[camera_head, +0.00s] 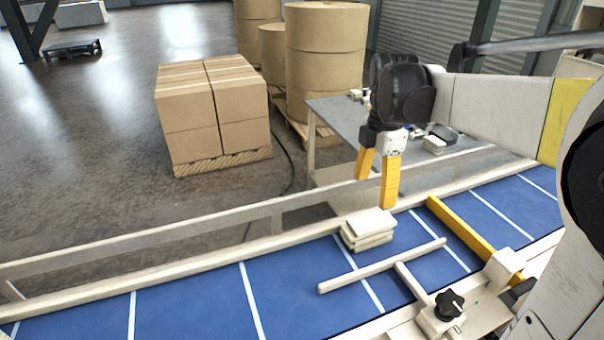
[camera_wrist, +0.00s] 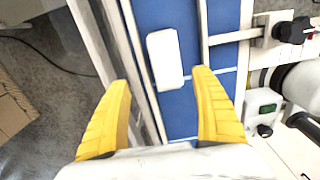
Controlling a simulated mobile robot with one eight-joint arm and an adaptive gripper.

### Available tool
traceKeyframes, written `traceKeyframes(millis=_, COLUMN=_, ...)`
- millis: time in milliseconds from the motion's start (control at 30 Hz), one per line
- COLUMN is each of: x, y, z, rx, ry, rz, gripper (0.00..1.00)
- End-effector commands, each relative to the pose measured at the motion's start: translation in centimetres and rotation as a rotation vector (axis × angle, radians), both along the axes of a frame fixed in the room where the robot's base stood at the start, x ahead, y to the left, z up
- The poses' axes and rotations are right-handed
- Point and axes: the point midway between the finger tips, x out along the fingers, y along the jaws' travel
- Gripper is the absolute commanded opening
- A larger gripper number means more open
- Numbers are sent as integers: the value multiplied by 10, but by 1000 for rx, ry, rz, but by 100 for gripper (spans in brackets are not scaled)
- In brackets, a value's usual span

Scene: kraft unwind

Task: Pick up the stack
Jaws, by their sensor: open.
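The stack (camera_head: 368,229) is a small pile of flat cream pieces on the blue conveyor belt (camera_head: 190,298), close to the belt's far rail. In the wrist view the stack (camera_wrist: 165,58) shows from above as one pale rounded rectangle, ahead of the fingertips and between their lines. My gripper (camera_head: 378,192) has yellow fingers and points down, above and just behind the stack in the head view. In the wrist view my gripper (camera_wrist: 163,75) is open with nothing between its fingers. The lower pieces of the stack are hidden in the wrist view.
A cream T-shaped bar (camera_head: 385,264) with a black knob (camera_head: 449,304) lies over the belt in front of the stack. A yellow bar (camera_head: 470,233) crosses the belt to the right. A grey table (camera_head: 338,122) stands behind the far rail. The belt's left part is clear.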

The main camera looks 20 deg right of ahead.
Motion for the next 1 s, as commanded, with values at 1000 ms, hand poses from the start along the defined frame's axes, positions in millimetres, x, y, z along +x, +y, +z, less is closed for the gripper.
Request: traceKeyframes(millis=1000, x=-8, y=4, z=-108, rx=2, ry=5, rz=22, gripper=76)
